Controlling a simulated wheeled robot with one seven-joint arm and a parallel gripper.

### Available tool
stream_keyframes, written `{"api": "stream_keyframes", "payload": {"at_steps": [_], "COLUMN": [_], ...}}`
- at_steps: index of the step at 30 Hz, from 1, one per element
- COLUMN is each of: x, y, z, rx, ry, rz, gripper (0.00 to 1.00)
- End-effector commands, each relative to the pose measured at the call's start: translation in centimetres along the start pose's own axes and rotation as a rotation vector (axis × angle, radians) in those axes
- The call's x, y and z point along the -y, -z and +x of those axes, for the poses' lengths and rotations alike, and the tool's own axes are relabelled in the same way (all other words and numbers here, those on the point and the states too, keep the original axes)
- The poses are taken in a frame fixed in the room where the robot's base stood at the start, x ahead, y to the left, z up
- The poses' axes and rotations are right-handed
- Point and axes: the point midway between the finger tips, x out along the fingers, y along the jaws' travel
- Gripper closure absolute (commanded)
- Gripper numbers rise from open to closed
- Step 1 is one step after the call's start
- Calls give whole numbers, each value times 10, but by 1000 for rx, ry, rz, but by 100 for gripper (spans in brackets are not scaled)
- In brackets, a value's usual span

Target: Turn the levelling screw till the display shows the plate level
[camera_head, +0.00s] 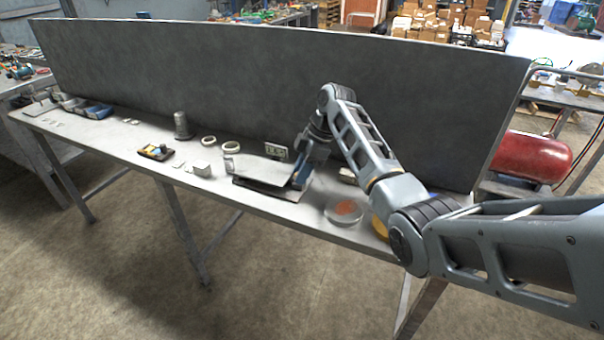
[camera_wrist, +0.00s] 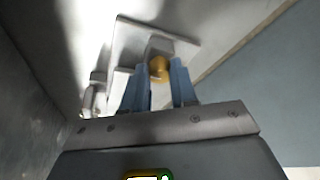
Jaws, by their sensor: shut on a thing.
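The light grey plate (camera_head: 264,169) sits over a dark base (camera_head: 262,190) near the middle of the bench. The small display (camera_head: 277,153) stands behind it; its reading is too small to make out. My gripper (camera_head: 301,176) is at the plate's right end, pointing down. In the wrist view my gripper (camera_wrist: 159,84) has its two blue fingers either side of the brass levelling screw (camera_wrist: 159,67) and is shut on it. The screw shows beside a grey block on the plate (camera_wrist: 127,42). The screw is hidden in the head view.
A round clear dish with orange contents (camera_head: 345,210) stands right of the plate. A tall grey panel (camera_head: 250,80) runs behind.

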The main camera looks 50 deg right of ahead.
Motion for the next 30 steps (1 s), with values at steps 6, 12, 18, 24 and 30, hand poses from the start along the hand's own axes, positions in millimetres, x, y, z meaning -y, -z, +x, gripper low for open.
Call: {"api": "stream_keyframes", "payload": {"at_steps": [6,12,18,24,30], "x": [-2,-2,-3,-2,-2], "y": [0,1,1,1,2], "z": [2,1,1,0,0], "rx": [0,0,0,0,0], "ry": [63,102,124,131,132], "rz": [-153,-250,-301,-319,-320], "gripper": [100,100,100,100,100]}}
